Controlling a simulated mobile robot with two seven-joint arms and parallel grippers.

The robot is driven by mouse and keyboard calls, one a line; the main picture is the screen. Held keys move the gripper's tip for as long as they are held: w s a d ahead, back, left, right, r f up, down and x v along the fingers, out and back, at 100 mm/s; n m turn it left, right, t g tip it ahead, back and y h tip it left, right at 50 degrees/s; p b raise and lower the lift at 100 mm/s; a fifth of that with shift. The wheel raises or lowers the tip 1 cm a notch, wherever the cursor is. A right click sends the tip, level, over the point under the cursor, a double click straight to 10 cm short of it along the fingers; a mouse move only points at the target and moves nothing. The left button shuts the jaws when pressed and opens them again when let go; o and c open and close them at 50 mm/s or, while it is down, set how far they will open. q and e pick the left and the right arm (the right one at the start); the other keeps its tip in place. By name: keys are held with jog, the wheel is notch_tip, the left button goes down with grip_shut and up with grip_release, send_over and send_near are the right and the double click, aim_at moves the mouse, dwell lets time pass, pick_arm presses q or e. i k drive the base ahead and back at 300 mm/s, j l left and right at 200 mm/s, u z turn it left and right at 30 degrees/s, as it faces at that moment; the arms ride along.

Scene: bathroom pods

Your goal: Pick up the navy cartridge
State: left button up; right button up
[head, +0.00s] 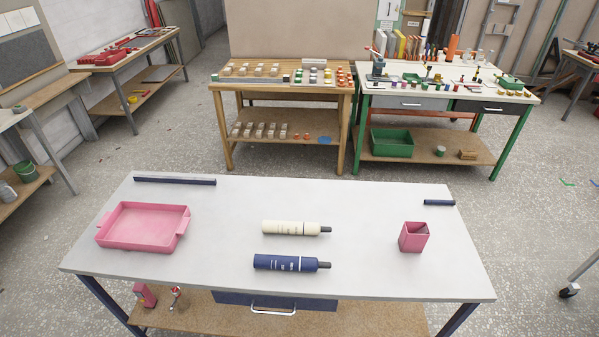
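The navy cartridge (285,263) lies on its side near the front middle of the grey table (360,213). It is a dark blue cylinder with pale marks and a narrower dark tip pointing right. A cream cartridge (290,228) of similar shape lies parallel just behind it, with a small gap between the two. Neither of my grippers shows in the head view, so I cannot see whether they are open or shut.
A pink tray (108,241) stands at the table's left and a pink square cup (413,237) at the right. Navy bars lie at the back left (175,181) and back right (439,203). The tabletop around the cartridges is clear. Two cluttered workbenches stand behind.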

aim_at(293, 263)
jog(key=i+j+u, duration=0.15)
jog(key=i+j+z, duration=0.15)
jog(key=i+j, duration=0.1)
jog(key=i, duration=0.4)
jog(key=i+j, duration=0.1)
jog(key=j, duration=0.2)
jog(key=i+j, duration=0.1)
jog(key=j, duration=0.2)
jog(key=i+j+z, duration=0.1)
jog(key=j, duration=0.2)
